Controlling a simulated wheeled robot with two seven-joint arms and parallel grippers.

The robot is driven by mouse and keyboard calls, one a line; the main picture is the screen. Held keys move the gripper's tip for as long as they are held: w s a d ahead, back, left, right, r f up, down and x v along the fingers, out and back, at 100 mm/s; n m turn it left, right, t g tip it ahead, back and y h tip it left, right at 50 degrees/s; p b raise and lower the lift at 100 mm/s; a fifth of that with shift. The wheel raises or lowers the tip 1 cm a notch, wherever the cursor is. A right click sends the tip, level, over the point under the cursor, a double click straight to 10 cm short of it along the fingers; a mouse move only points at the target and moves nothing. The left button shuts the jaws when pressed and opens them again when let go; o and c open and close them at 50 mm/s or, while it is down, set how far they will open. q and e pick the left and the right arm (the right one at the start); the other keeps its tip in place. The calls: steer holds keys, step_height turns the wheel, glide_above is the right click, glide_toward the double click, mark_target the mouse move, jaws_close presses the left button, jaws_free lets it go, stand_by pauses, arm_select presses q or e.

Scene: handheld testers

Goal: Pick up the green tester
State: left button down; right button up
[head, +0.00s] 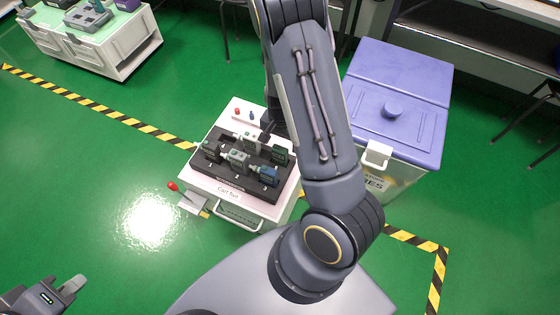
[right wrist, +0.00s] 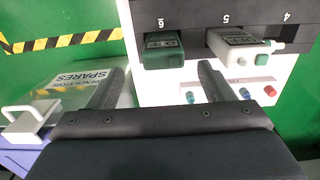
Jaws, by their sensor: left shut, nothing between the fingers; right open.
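A dark green tester (right wrist: 162,50) sits in the slot marked 6 of the black tray, and it shows in the head view (head: 282,155) at the tray's right. My right gripper (right wrist: 162,72) is open, its fingers spread to either side of the near end of this tester. I cannot tell whether they touch it. In the head view my right arm hides most of this gripper. My left gripper (head: 72,288) is shut and empty at the bottom left, away from the cart.
The tray (head: 232,184) also holds a white-and-green tester (right wrist: 238,42) in slot 5, a grey tester (head: 237,158) and a blue one (head: 267,175). Small coloured pegs (right wrist: 269,91) stand on the white cart (head: 215,193). A purple-lidded spares bin (head: 400,92) stands to the right.

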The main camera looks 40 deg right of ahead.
mark_target(280, 148)
steer(key=f+b, duration=0.1)
steer(key=f, duration=0.3)
steer(key=f+b, duration=0.1)
steer(key=f, duration=0.2)
steer(key=shift+w+f+b, duration=0.1)
steer(key=shift+w+b, duration=0.15)
steer(key=shift+b, duration=0.1)
steer(key=shift+c, duration=0.3)
